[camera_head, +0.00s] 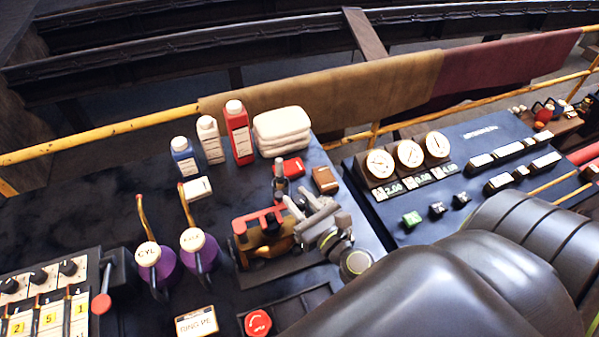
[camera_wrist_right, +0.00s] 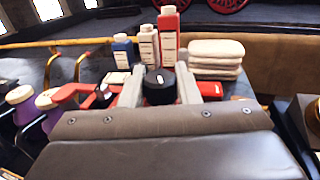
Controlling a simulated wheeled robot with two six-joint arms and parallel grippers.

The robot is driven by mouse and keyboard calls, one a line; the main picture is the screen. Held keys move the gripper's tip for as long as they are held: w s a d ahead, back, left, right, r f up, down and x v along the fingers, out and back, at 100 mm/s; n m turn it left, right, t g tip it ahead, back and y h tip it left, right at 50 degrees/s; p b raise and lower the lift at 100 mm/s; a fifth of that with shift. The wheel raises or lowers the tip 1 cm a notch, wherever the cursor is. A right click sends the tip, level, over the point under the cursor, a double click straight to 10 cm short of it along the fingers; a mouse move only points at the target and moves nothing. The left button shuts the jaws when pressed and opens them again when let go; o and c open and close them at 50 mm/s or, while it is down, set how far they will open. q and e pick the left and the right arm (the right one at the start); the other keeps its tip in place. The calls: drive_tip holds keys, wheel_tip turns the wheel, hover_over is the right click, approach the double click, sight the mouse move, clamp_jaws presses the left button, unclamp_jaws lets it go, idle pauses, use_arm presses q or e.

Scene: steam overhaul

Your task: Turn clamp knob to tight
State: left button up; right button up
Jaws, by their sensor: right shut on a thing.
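The black clamp knob (camera_wrist_right: 158,87) sits between the two grey fingers of my right gripper (camera_wrist_right: 160,90) in the right wrist view. The fingers press on it from both sides. In the head view my right gripper (camera_head: 303,208) reaches in from the right over the red and brass clamp fixture (camera_head: 262,236). A dark upright piece (camera_head: 280,184) stands at the fingertips there. The fingers partly hide the knob and the fixture, and I cannot read the knob's setting. My left gripper is not in view.
Blue, white and red bottles (camera_head: 238,132) and folded cloths (camera_head: 282,131) stand behind. A gauge panel (camera_head: 409,153) stands right. A yellow rail (camera_head: 100,133) runs behind.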

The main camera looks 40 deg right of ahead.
drive_tip(key=o, duration=0.9)
drive_tip(key=shift+o, duration=0.2)
drive_tip(key=shift+s+f+b, duration=0.15)
drive_tip(key=shift+s+b, duration=0.15)
drive_tip(key=shift+s, duration=0.1)
drive_tip(key=s+b, duration=0.9)
drive_tip(key=s, duration=0.7)
drive_tip(key=shift+s+b, duration=0.3)
